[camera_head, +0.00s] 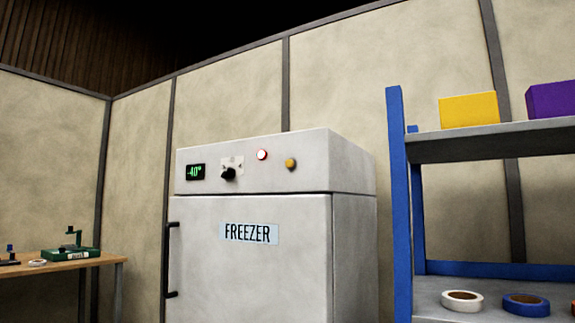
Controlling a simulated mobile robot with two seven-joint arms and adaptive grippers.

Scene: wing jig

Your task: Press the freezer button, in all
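A light grey freezer (250,275) stands in the middle of the head view, with a label reading FREEZER (249,233) on its shut door. Its top panel carries a green display reading -40° (195,172), a black knob (228,173), a round red-rimmed button or lamp (262,155) with a bright centre, and a yellow-orange button or lamp (290,163). I cannot tell for certain which of the round ones is the freezer button. Neither of my grippers shows in this view.
A dark vertical handle (170,260) is on the door's left edge. A blue-framed shelf (398,200) stands close at the right, holding a yellow box (469,109), a purple box (551,100) and tape rolls (462,301). A wooden table (85,262) with a green device (71,252) is at the left.

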